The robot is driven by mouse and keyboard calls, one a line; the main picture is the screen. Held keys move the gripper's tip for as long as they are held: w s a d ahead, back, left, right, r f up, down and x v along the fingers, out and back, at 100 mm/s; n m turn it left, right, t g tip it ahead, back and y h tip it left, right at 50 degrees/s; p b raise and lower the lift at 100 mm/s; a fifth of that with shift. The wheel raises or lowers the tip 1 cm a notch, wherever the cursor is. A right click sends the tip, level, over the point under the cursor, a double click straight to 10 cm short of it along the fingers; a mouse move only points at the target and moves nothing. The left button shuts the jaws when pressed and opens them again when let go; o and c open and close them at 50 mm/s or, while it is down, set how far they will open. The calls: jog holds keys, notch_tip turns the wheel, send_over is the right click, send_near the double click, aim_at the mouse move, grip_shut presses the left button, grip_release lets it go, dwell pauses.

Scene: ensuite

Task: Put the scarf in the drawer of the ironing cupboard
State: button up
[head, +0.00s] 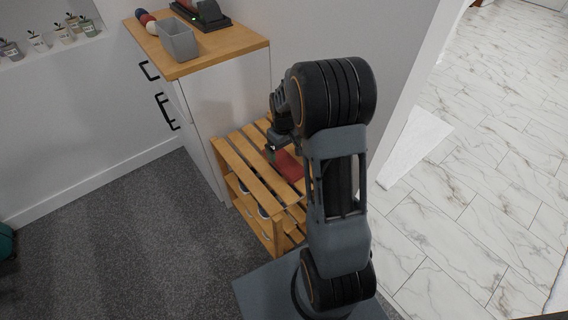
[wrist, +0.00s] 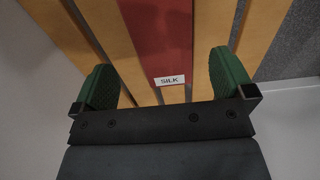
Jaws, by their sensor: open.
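A folded dark red scarf (head: 287,164) lies on the slatted top of a low wooden rack. In the wrist view the scarf (wrist: 160,42) runs between my fingers and bears a white label reading "SILK". My gripper (wrist: 168,85) is open, one green finger on each side of the scarf. In the head view my gripper (head: 271,151) is at the scarf's near end, partly hidden by my arm. The cupboard (head: 225,108) stands behind the rack, white with a wooden top and black handles on its left face. I cannot see an open drawer.
The slatted rack (head: 235,163) holds several items on its lower shelf. A grey bin (head: 178,40), balls and a dark device (head: 203,14) stand on the cupboard top. Dark carpet (head: 130,245) is clear at left. A white wall end (head: 405,85) borders the marble floor at right.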

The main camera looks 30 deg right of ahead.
aim_at(282, 158)
jog(key=shift+w+a+f+b, duration=0.15)
jog(key=shift+f+b, duration=0.4)
jog(key=shift+f, duration=0.8)
jog(key=shift+w+a+f+b, duration=0.1)
jog(key=shift+f+b, duration=0.4)
jog(key=shift+f, duration=0.8)
jog(key=shift+c, duration=0.5)
jog(key=c, duration=0.9)
jog(key=shift+r, duration=0.1)
jog(key=shift+c, duration=0.2)
